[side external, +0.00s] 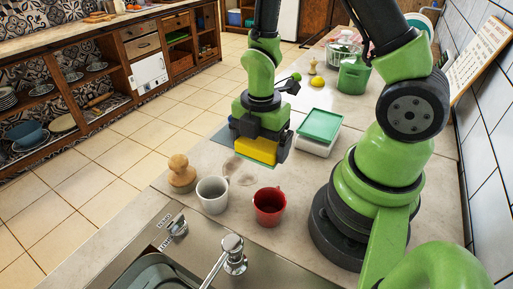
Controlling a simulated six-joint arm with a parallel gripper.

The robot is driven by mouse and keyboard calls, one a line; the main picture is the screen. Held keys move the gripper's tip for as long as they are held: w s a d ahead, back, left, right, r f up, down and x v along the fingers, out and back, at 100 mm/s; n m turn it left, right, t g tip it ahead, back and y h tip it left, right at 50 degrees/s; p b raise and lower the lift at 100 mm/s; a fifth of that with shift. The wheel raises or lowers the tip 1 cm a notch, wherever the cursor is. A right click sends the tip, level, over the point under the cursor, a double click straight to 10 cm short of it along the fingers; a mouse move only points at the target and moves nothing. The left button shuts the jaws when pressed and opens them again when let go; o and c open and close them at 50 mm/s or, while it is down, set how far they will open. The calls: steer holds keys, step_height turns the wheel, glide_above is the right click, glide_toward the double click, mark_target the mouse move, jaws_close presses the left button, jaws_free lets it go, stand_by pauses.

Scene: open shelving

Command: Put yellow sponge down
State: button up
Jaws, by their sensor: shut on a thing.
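The yellow sponge (257,150) is in my gripper (262,145), which is shut on it and points down. The sponge has a thin green layer along its lower edge. It looks held above the counter (240,205), though the exact gap is hard to tell. A brownish stain (240,170) marks the counter below and left of the sponge. My fingertips are partly hidden by the sponge and the gripper body.
A white mug (212,197) and a red mug (269,208) stand in front of the sponge. A wooden-knobbed brush (181,174) stands at left. A green-lidded container (319,130) is close on the right. The sink tap (233,250) is nearer the camera.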

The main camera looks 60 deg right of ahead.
steer(key=d+r+m, duration=0.2)
steer(key=d+m, duration=0.3)
steer(key=d, duration=0.1)
step_height(320, 180, up, 5)
steer(key=m, duration=1.3)
glide_above(321, 123)
step_height(321, 123, down, 5)
steer(key=shift+s+a+r, duration=0.1)
steer(key=shift+a+r, duration=0.05)
steer(key=shift+f, duration=2.35)
steer(key=shift+f, duration=0.1)
steer(key=o, duration=0.7)
